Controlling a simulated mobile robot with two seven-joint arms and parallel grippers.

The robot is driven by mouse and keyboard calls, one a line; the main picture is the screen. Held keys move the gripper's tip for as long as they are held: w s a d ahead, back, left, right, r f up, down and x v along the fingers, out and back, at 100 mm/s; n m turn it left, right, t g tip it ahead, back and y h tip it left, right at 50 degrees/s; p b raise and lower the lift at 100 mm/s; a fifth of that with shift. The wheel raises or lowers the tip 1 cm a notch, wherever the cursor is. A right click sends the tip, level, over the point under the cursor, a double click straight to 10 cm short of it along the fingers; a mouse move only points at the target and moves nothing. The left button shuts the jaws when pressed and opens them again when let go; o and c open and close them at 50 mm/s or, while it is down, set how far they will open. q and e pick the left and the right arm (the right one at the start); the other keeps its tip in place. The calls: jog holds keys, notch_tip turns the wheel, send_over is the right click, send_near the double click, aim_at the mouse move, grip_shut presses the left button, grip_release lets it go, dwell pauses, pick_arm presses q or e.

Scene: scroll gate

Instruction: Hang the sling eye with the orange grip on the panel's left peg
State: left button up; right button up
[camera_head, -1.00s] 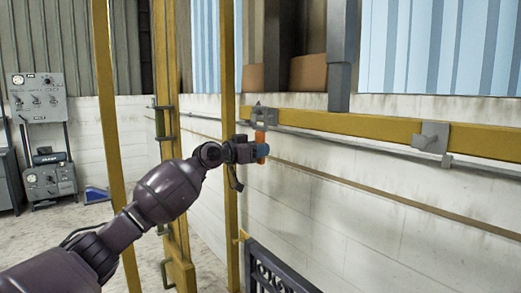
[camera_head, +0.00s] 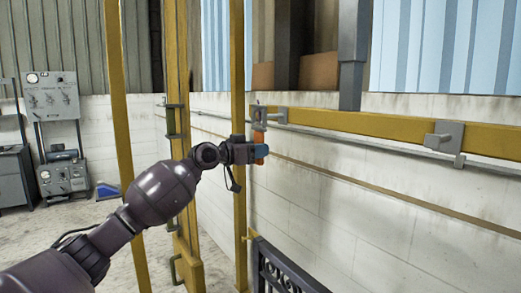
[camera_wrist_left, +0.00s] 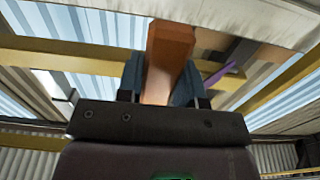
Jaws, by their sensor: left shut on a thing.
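My left gripper (camera_head: 258,153) is shut on the orange grip (camera_head: 261,160), which stands roughly upright between the blue-grey fingers. In the left wrist view the orange grip (camera_wrist_left: 168,55) fills the gap between the fingers and runs upward. A grey loop shape (camera_head: 258,114), probably the sling eye, shows just above the grip. It overlaps the grey left peg bracket (camera_head: 275,115) on the yellow rail. I cannot tell whether the eye is around the peg or only in front of it. My right gripper is not in view.
A second grey peg bracket (camera_head: 443,138) sits farther right on the yellow rail (camera_head: 370,126). A yellow post (camera_head: 238,80) stands just left of my gripper. A dark lattice gate (camera_head: 285,272) is below. A purple strip (camera_wrist_left: 220,74) shows beside the grip in the wrist view.

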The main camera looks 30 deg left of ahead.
pick_arm(q)
jog(key=v, duration=0.7)
jog(key=shift+b, duration=0.4)
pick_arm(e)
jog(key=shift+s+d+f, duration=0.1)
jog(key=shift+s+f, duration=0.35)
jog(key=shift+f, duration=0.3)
pick_arm(q)
jog(key=shift+r, duration=0.1)
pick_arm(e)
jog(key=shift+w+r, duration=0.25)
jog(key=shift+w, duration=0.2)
pick_arm(q)
jog(key=shift+s, duration=0.1)
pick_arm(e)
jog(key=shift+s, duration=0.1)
